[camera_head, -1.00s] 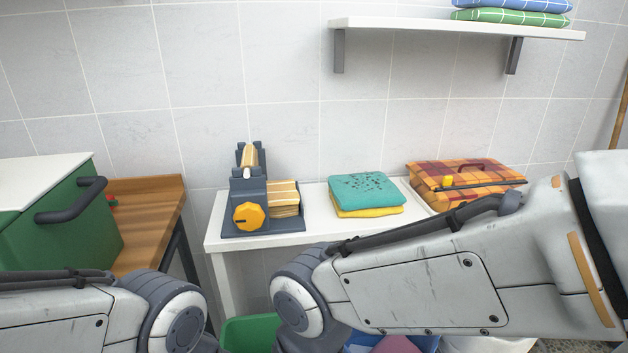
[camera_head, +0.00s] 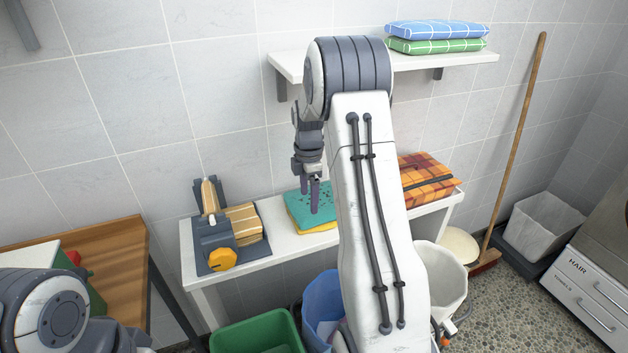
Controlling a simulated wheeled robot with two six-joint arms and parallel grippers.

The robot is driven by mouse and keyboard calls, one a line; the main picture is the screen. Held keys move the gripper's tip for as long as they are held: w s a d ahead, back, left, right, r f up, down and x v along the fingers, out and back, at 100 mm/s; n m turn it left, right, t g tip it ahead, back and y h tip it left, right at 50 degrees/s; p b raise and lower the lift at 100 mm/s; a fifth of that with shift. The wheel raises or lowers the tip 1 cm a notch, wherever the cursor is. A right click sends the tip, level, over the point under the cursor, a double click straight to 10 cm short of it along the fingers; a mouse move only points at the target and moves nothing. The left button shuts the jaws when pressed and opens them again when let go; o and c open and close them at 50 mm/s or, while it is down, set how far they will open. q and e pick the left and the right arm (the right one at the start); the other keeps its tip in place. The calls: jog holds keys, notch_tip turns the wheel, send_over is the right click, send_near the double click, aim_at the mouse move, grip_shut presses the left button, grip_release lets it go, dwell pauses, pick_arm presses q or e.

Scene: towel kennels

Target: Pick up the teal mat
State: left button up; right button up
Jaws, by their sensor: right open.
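The teal mat (camera_head: 298,211) is folded and lies on top of a folded yellow cloth (camera_head: 322,228) on the white table (camera_head: 274,249). Dark specks mark its top. My right arm hides the right part of the stack. My right gripper (camera_head: 312,207) points down over the mat with its fingers apart and nothing between them. I cannot tell whether the fingertips touch the mat. My left arm shows at the lower left, but its gripper is out of view.
A grey device with a yellow knob (camera_head: 222,259) stands left of the mat. An orange plaid case (camera_head: 425,180) lies to the right. A shelf (camera_head: 440,59) with folded towels hangs above. Green (camera_head: 258,334), blue (camera_head: 322,310) and white (camera_head: 441,271) bins stand below. A broom (camera_head: 514,135) leans right.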

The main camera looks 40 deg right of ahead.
jog(key=shift+n, duration=0.3)
jog(key=d, duration=0.4)
jog(key=shift+s+d+p, duration=0.3)
jog(key=shift+d+p, duration=0.1)
jog(key=shift+d+f, duration=0.25)
jog(key=shift+f, duration=0.7)
notch_tip(320, 180, down, 6)
jog(key=shift+d+r+p, duration=0.1)
jog(key=shift+p, duration=0.9)
pick_arm(q)
notch_tip(320, 180, up, 4)
jog(key=shift+f, duration=0.1)
pick_arm(e)
grip_shut()
